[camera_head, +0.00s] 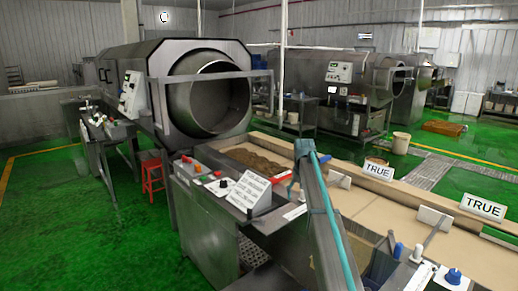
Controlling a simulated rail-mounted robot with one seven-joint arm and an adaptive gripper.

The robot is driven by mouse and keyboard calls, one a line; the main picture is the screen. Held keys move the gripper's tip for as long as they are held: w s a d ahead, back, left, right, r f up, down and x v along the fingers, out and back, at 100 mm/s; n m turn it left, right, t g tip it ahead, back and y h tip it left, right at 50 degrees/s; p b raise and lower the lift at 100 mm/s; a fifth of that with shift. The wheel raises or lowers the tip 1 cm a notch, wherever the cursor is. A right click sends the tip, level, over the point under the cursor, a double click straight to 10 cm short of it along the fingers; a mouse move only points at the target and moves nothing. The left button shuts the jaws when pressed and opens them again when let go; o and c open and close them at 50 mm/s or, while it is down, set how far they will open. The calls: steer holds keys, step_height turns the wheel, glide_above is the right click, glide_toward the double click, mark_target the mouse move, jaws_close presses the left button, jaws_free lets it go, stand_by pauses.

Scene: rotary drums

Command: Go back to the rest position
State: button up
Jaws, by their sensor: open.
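My gripper does not show in the head view, and neither does any part that I can surely tell as my arm. The task names no other object. A large rotary drum (181,104) with a round open mouth stands at the centre left. In front of it is a control panel (222,188) with several knobs and a white text sign.
A sloping metal beam with a teal pipe (328,222) rises in the near centre. Sand-coloured trays (372,211) with two "TRUE" signs run to the right. A red stool (153,172) stands left of the panel. Green floor (50,225) is open at the left.

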steer(key=s+f+g+b, duration=0.1)
steer(key=s+f, duration=1)
steer(key=f, duration=0.4)
steer(key=s+f+g+b, duration=0.1)
steer(key=s+f+b, duration=0.1)
steer(key=s+f, duration=1.1)
steer(key=s+f+b, duration=0.1)
steer(key=s+f, duration=0.7)
steer(key=f, duration=0.8)
steer(key=s+f+g+b, duration=0.2)
steer(key=s+f, duration=0.4)
steer(key=s, duration=0.8)
steer(key=s+f+g+b, duration=0.2)
steer(key=s+f, duration=0.5)
steer(key=s, duration=0.8)
steer(key=s+f+g+b, duration=0.2)
steer(key=s+f, duration=0.4)
steer(key=s, duration=0.8)
steer(key=shift+s+f+n, duration=0.3)
steer(key=shift+s+f, duration=0.05)
steer(key=shift+s, duration=0.05)
